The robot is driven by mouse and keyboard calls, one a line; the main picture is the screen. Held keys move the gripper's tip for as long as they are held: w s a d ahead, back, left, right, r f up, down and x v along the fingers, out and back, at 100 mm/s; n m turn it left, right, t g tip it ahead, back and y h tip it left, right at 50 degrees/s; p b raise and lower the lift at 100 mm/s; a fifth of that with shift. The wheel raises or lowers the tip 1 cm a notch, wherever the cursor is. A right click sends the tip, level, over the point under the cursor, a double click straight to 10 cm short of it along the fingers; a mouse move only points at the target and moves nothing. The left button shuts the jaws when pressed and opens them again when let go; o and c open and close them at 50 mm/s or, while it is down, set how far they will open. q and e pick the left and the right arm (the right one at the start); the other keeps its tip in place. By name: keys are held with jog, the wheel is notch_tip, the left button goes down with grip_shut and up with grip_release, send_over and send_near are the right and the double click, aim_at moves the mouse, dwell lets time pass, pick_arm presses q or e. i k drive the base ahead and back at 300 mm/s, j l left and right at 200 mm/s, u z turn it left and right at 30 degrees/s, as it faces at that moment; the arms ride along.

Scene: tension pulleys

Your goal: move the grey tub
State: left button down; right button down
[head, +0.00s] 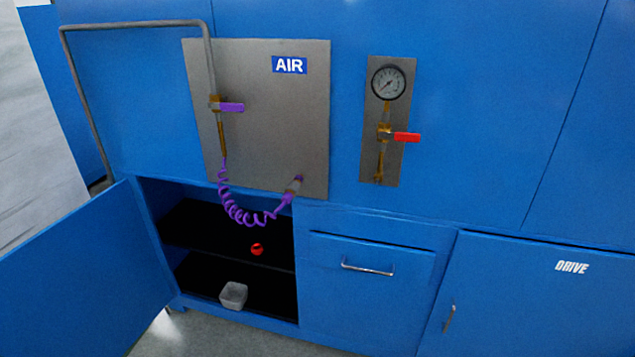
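The grey tub (233,295) is a small, open-topped box. It sits upright on the dark bottom floor of the open cabinet (296,312), near the front edge. Its inside looks empty from here, but it is too small to be sure. Neither of my grippers shows in the head view.
A red round object (257,249) rests on the shelf (200,228) above the tub. The cabinet's open door (85,275) swings out to the left. A purple coiled hose (240,212) hangs over the opening. A closed drawer (370,290) and the DRIVE door (540,300) are right.

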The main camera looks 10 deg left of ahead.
aim_at(233, 296)
jog(key=u, duration=1.1)
jog(key=j+z, duration=0.3)
jog(key=j, duration=0.6)
